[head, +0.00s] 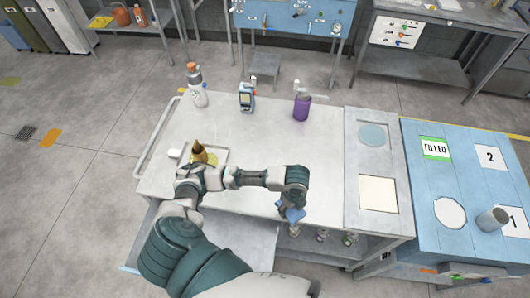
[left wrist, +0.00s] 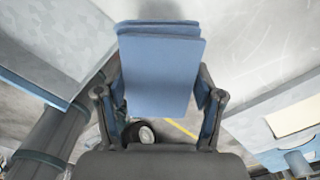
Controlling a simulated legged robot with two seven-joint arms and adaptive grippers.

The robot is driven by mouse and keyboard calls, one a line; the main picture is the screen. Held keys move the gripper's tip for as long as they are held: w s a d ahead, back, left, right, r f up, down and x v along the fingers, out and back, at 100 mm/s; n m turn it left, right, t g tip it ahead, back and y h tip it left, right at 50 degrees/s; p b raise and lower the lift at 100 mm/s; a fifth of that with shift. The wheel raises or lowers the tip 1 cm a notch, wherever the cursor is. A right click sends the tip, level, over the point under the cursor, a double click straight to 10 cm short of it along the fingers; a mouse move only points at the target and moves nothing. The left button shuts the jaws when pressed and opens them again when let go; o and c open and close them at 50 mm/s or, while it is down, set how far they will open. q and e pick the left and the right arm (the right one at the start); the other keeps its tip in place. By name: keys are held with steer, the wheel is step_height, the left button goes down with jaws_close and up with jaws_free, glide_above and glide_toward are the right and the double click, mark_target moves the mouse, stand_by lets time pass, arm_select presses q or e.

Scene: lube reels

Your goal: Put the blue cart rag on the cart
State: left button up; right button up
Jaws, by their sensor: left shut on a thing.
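The blue rag (left wrist: 160,70) is a folded flat cloth between the fingers of my left gripper (left wrist: 160,110) in the left wrist view. In the head view, the rag (head: 292,215) shows as a small blue patch below my left gripper (head: 287,204), at the front edge of the cart. The gripper is shut on the rag. The cart (head: 255,135) has a pale grey top. I cannot tell whether the rag touches the cart. My right gripper is not in view.
The cart's middle top is clear. A blue table (head: 420,180) adjoins at right.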

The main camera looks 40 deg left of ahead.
arm_select(q)
steer(key=w+a, duration=0.2)
steer(key=w, duration=0.2)
steer(key=w+a+f, duration=0.1)
steer(key=w+a, duration=0.2)
steer(key=w, duration=0.1)
steer(key=w+a+p, duration=0.1)
steer(key=w+a, duration=0.1)
steer(key=w, duration=0.3)
steer(key=shift+a+f, duration=0.25)
steer(key=shift+a, duration=0.1)
steer(key=shift+f+p, duration=0.3)
steer(key=shift+f, duration=1.45)
steer(key=o, duration=1.1)
step_height(320, 180, up, 12)
steer(key=shift+r+b, duration=0.1)
steer(key=shift+b, duration=0.4)
